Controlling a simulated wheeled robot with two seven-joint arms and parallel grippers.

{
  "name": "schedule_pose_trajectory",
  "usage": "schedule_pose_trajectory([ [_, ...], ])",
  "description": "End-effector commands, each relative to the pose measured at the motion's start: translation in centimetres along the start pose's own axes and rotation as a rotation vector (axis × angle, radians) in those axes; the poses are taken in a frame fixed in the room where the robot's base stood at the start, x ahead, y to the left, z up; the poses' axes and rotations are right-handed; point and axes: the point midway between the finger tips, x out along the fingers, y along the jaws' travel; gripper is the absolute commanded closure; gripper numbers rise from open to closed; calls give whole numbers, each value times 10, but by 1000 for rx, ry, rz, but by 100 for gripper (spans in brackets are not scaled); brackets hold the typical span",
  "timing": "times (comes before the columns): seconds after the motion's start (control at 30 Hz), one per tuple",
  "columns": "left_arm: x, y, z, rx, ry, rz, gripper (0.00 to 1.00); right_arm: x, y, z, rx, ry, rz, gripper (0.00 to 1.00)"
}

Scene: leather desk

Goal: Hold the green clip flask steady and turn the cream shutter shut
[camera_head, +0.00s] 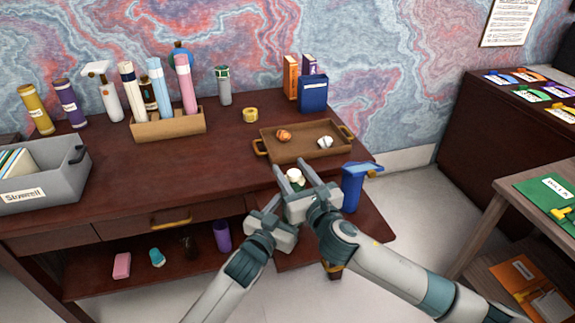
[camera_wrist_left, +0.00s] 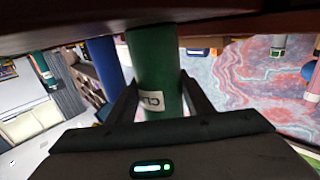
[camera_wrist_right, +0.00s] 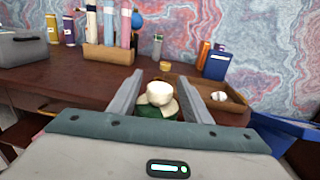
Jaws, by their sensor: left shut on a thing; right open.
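The green clip flask (camera_wrist_left: 155,60) stands between the fingers of my left gripper (camera_wrist_left: 158,90), which is shut on its body; a white label shows there. Its cream shutter (camera_wrist_right: 160,93) shows in the right wrist view on top of the green body (camera_wrist_right: 157,108). The cream shutter (camera_head: 295,175) is small and partly hidden in the head view. My right gripper (camera_wrist_right: 160,82) is open, with one finger on each side of the shutter and visible gaps between. In the head view the right gripper (camera_head: 290,165) covers most of the flask.
A brown tray (camera_head: 264,146) with two small items lies just beyond the grippers. A blue bin (camera_head: 353,186) stands close to the right. The desk's middle is clear.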

Motion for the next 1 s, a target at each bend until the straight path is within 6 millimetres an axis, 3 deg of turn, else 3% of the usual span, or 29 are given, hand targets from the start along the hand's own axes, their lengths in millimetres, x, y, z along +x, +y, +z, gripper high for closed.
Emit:
schedule_pose_trajectory([
  [0.2,0,0,0,0,0,0,80,22,0,0,0,-1,-1,56],
  [0.57,0,0,0,0,-1,0,80,26,0,0,0,-1,0,56],
  [0.6,0,0,0,0,-1,0,80,26,0,0,0,-1,0,58],
  [0.77,0,0,0,0,-1,0,80,26,0,0,0,-1,0,96],
  [1.0,0,0,0,0,-1,-1,80,26,0,0,0,0,-7,97],
])
